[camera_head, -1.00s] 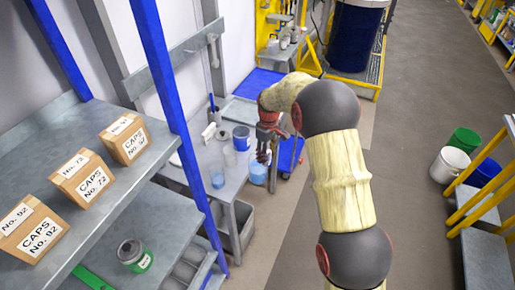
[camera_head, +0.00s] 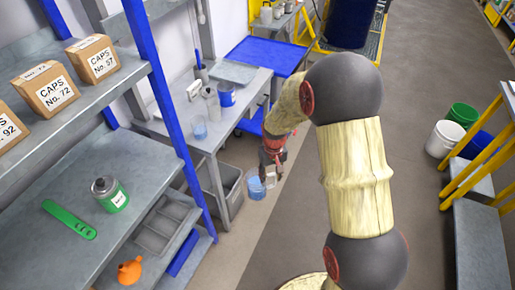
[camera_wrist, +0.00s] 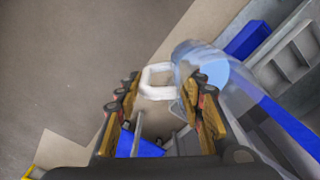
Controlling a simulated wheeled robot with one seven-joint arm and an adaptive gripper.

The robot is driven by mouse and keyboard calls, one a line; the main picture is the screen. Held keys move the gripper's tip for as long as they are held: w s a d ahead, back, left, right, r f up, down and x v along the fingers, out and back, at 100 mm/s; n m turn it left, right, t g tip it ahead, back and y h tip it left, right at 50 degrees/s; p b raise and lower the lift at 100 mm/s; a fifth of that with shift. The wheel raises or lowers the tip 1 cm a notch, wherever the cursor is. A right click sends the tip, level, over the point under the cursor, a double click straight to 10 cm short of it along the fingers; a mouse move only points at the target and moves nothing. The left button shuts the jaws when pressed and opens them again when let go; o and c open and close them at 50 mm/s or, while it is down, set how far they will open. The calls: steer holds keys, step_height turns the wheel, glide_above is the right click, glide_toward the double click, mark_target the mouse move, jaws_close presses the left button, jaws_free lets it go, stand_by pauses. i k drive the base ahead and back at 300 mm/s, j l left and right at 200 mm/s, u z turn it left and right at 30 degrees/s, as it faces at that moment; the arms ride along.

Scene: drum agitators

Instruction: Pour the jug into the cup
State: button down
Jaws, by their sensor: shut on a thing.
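The jug (camera_head: 256,189) is clear with blue liquid in it and a pale handle. My gripper (camera_head: 272,166) is shut on the jug's handle and holds it in the air, off the right side of the grey workbench. The jug looks roughly upright in the head view. In the wrist view, the jug (camera_wrist: 228,82) and its white handle show at and beyond the fingers (camera_wrist: 165,112). A clear vessel with some blue in it (camera_head: 200,130), possibly the cup, stands on the workbench near its front edge, left of my gripper and apart from it.
The workbench (camera_head: 178,128) also bears a grey cylinder (camera_head: 211,106) and a blue can (camera_head: 227,94). A grey bin (camera_head: 228,190) stands below it.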

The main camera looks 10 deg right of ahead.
mark_target(214, 110)
steer(key=i+l+u, duration=0.1)
steer(key=i+l, duration=0.35)
steer(key=i, duration=0.2)
steer(key=i+l+u, duration=0.15)
steer(key=i+l, duration=0.35)
steer(key=i, duration=0.15)
